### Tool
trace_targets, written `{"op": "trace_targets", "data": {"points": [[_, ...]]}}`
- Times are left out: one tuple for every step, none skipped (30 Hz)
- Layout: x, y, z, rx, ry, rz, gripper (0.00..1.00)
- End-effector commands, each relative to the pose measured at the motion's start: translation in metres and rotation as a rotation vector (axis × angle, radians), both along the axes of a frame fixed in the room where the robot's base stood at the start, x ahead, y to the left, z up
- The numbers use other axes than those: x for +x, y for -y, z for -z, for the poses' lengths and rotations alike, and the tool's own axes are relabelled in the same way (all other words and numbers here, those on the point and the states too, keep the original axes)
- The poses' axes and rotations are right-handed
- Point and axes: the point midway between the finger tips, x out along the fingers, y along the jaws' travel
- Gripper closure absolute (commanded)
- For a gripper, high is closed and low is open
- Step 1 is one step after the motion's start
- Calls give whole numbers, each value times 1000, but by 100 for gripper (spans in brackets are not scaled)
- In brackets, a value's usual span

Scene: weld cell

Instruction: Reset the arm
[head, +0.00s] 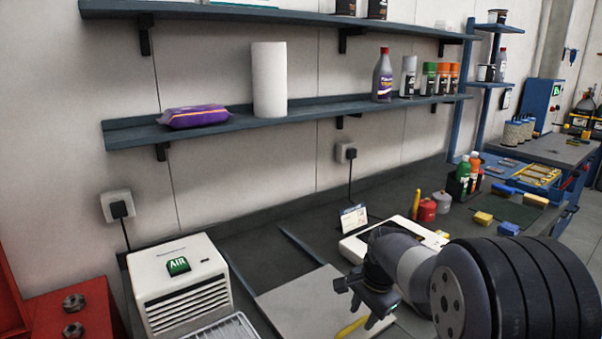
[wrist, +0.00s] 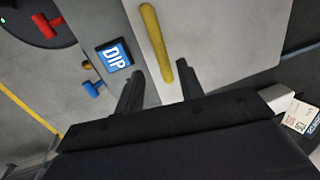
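My arm reaches over the bench from the lower right in the head view. My gripper (head: 363,308) hangs above the bench top near the pale board (head: 300,304). In the wrist view the two dark fingers of my gripper (wrist: 160,88) stand apart with nothing clamped between them. A yellow bar (wrist: 156,44) lies on a pale surface beyond the fingertips, its near end in line with the gap. A yellow piece (head: 351,328) also shows below my gripper in the head view.
A white unit labelled AIR (head: 180,282) stands left on the bench. A blue shelf (head: 330,105) with bottles and a paper roll (head: 269,80) runs above. A red canister (head: 427,210) stands behind my arm. A blue DIP label (wrist: 114,57) and blue valve handle (wrist: 94,88) lie left of the fingers.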

Motion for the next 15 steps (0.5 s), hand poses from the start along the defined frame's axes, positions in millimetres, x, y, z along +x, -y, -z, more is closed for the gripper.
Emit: {"op": "trace_targets", "data": {"points": [[1, -1, 10, 1, -3, 0, 64], [2, -2, 14, 0, -4, 0, 64], [3, -2, 20, 1, -3, 0, 64], [4, -3, 24, 1, -3, 0, 64], [4, -3, 28, 0, -1, 0, 64], [5, -4, 32, 0, -1, 0, 64], [8, -6, 30, 0, 0, -1, 64], [11, -7, 29, 0, 2, -1, 64], [13, -9, 29, 0, 2, -1, 64], [14, -10, 29, 0, 2, -1, 64], [15, -10, 30, 0, 1, -1, 64], [16, -11, 30, 0, 1, 0, 64], [16, -11, 30, 0, 1, 0, 64], [17, -11, 30, 0, 1, 0, 64], [17, -11, 30, 0, 1, 0, 64]]}}
